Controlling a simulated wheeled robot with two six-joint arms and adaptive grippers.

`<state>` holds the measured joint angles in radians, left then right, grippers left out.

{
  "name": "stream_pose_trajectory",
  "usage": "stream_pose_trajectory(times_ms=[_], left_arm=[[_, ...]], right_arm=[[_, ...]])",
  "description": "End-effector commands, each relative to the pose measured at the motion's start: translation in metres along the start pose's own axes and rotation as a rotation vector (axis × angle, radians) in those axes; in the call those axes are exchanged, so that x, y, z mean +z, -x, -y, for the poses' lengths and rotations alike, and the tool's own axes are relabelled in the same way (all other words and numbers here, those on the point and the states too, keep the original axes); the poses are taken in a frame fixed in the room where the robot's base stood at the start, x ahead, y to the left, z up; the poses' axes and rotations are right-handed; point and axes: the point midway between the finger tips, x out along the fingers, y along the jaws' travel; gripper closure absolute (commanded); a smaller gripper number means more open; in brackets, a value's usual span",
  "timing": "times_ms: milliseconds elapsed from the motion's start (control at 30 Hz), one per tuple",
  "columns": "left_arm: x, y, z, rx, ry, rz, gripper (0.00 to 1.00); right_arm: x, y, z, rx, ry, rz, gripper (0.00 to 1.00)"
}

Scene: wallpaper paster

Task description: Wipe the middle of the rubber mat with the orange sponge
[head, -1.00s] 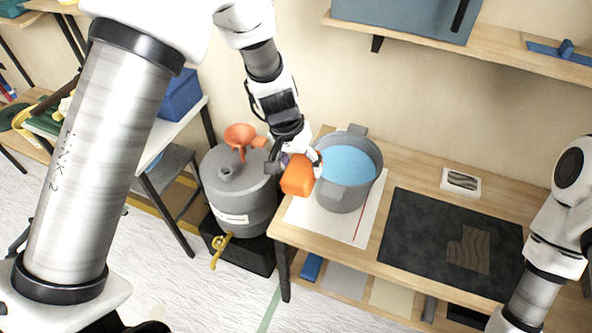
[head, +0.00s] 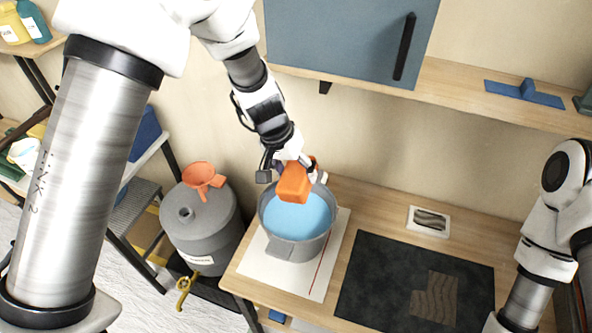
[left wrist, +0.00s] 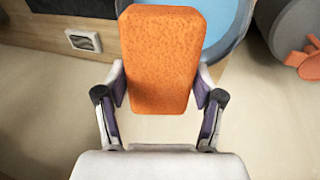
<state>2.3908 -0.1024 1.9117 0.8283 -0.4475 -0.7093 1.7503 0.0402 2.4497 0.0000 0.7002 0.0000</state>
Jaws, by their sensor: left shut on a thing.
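The orange sponge (head: 294,183) is held in my left gripper (head: 297,168), above the back part of a grey pot of blue liquid (head: 312,219). In the left wrist view the sponge (left wrist: 162,60) sits between both fingers (left wrist: 160,98). Whether it touches the liquid I cannot tell. The dark rubber mat (head: 385,270) lies flat on the wooden table to the right of the pot. A brown wavy-patterned patch (head: 434,298) shows on the mat's right part. My right arm stands at the right edge of the head view; its gripper is not in view.
The pot stands on a white sheet (head: 262,268) with a red line. A small framed sample (head: 429,221) lies behind the mat. A grey tank (head: 203,235) with an orange funnel (head: 203,175) stands left of the table. A shelf (head: 450,90) with a blue-grey cabinet hangs above.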

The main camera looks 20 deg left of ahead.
Motion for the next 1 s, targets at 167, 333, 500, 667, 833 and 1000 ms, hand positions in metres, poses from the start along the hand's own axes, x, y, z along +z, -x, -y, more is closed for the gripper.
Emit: stream_pose_trajectory(times_ms=[167,333,500,667,833,1000], left_arm=[[0.003,-0.02,0.005,0.0,0.0,0.001,0.69],[0.007,-0.043,0.012,0.0,0.001,0.0,0.69],[0.01,-0.068,0.018,0.0,-0.001,-0.001,0.69],[0.013,-0.088,0.023,0.0,0.0,-0.001,0.69],[0.015,-0.1,0.026,0.0,0.0,-0.001,0.69],[0.015,-0.1,0.026,0.0,0.0,0.0,0.69]], right_arm=[[0.001,-0.016,0.0,0.0,0.0,0.001,0.6],[0.001,-0.034,0.0,0.0,0.0,0.001,0.6],[0.0,-0.057,0.0,0.0,0.0,0.001,0.6],[0.001,-0.08,-0.001,0.0,0.0,0.001,0.6],[0.001,-0.093,-0.001,0.0,0.0,0.001,0.6],[0.0,-0.093,-0.001,0.0,0.0,0.001,0.6]])
